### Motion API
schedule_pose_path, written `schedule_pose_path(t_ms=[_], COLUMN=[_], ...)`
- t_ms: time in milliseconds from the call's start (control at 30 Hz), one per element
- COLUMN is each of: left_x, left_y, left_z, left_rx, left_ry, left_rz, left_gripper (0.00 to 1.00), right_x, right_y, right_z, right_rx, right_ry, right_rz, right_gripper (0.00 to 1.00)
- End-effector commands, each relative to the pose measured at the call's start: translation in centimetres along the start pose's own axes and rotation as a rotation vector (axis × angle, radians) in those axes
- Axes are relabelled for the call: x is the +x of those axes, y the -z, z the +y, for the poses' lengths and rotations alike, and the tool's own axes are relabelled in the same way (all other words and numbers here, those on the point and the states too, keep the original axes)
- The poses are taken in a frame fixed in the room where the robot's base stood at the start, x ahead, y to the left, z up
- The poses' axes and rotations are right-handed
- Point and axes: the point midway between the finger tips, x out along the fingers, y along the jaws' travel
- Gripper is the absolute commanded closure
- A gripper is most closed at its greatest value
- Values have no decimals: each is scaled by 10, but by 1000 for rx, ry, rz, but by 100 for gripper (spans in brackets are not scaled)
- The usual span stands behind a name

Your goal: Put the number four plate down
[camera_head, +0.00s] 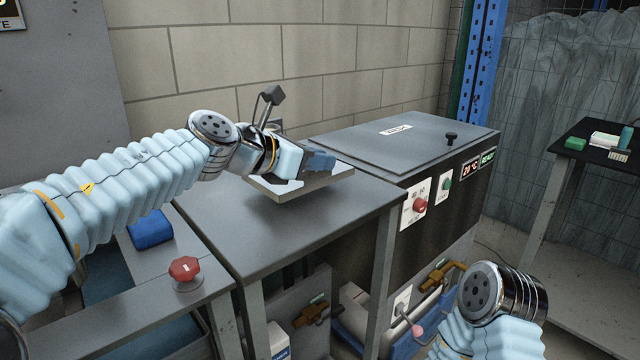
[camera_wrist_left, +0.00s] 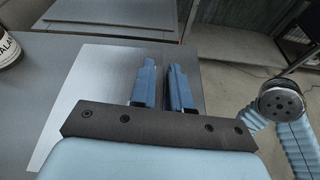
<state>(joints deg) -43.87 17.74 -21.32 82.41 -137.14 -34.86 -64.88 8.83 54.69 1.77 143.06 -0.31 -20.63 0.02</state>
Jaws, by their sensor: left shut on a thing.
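A flat, square, pale metal plate (camera_head: 302,189) is over the grey table (camera_head: 230,222), towards its back edge and next to the lidded unit. No number shows on it. My left gripper (camera_head: 318,160) is shut on the plate, with its blue fingers at the plate's far right part. In the left wrist view the plate (camera_wrist_left: 92,100) spreads out under and to the left of the fingers (camera_wrist_left: 165,75). The plate looks slightly raised or tilted above the tabletop; I cannot tell whether an edge touches. My right arm shows at the lower right, its gripper out of view.
The lidded unit (camera_head: 400,142) with knobs and displays stands right of the table. A red valve knob (camera_head: 185,270) and a blue block (camera_head: 150,230) are at the left. The table's front part is clear.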

Motion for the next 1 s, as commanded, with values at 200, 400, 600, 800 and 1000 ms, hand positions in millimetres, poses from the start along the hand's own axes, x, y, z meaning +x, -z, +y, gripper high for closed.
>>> schedule_pose_path(t_ms=[200,400,600,800,1000], left_x=[15,27,27,28,28], left_y=[9,38,37,40,39], left_z=[3,1,1,1,1], left_rx=[1,0,1,1,1], left_ry=[-1,-2,-2,-1,-1], left_rz=[-1,-2,-3,-1,-1], left_gripper=[100,100,100,72,58], right_x=[4,16,15,15,16], right_y=[0,0,0,0,0], right_z=[2,7,6,7,7], right_rx=[0,2,2,3,3], right_ry=[0,-2,-2,-2,-2], right_rz=[1,2,2,2,2], right_gripper=[57,57,57,57,57])
